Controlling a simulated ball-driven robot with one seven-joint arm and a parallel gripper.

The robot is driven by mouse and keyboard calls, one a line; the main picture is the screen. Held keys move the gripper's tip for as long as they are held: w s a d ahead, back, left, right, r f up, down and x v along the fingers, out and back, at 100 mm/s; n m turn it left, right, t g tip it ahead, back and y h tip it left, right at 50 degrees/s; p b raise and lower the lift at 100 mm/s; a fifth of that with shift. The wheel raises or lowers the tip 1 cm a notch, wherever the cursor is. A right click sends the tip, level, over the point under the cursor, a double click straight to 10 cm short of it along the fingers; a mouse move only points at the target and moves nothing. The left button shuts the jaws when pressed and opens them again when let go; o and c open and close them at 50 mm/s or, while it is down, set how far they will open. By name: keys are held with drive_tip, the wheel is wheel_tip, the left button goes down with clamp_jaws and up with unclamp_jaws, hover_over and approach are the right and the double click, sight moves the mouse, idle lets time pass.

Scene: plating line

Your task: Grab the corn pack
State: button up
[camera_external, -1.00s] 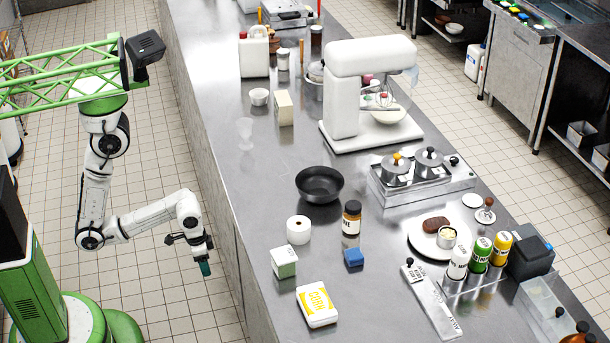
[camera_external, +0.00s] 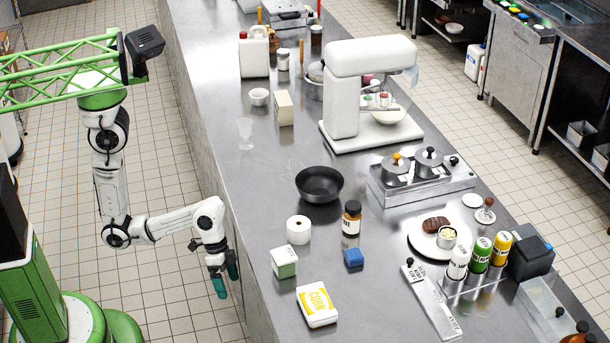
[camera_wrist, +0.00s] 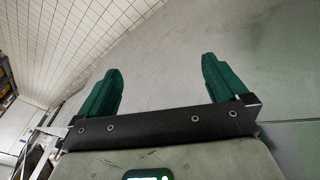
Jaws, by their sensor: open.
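The corn pack (camera_external: 317,305) is a white and yellow block with "CORN" on its top. It lies flat near the left edge of the steel counter in the external view. My gripper (camera_external: 226,284) hangs beside the counter, left of the corn pack and apart from it. Its green fingers point down. In the wrist view my gripper (camera_wrist: 161,85) shows two green fingers spread wide with nothing between them. The corn pack is not visible in the wrist view.
On the steel counter (camera_external: 270,180), a white-green box (camera_external: 284,262), a white roll (camera_external: 298,230), a blue block (camera_external: 354,257) and a brown jar (camera_external: 351,218) stand behind the corn pack. A long labelled tool (camera_external: 432,302) lies to its right. The counter's side wall is close to my gripper.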

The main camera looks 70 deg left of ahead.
drive_tip(key=s+d+r+m+g+h+p, duration=0.1)
drive_tip(key=d+r+m+g, duration=0.1)
drive_tip(key=d+r+m, duration=0.65)
drive_tip(key=s+d+r+m+g+h+p, duration=0.1)
drive_tip(key=d+r+m+g, duration=0.35)
drive_tip(key=d+r, duration=0.75)
drive_tip(key=t+y+b, duration=0.2)
drive_tip(key=t+b, duration=0.3)
drive_tip(key=b, duration=0.3)
approach(316, 300)
drive_tip(key=shift+s+a+f+n, duration=0.15)
drive_tip(key=shift+s+f+n, duration=0.1)
drive_tip(key=shift+s+n, duration=0.15)
drive_tip(key=shift+w, duration=0.3)
drive_tip(key=x, duration=0.5)
drive_tip(key=shift+w, duration=0.1)
drive_tip(key=shift+d+x, duration=0.15)
drive_tip(key=shift+x, duration=1.2)
drive_tip(key=shift+d+x, duration=0.15)
drive_tip(key=shift+x, duration=1.2)
drive_tip(key=shift+r, duration=0.15)
drive_tip(key=shift+c, duration=0.2)
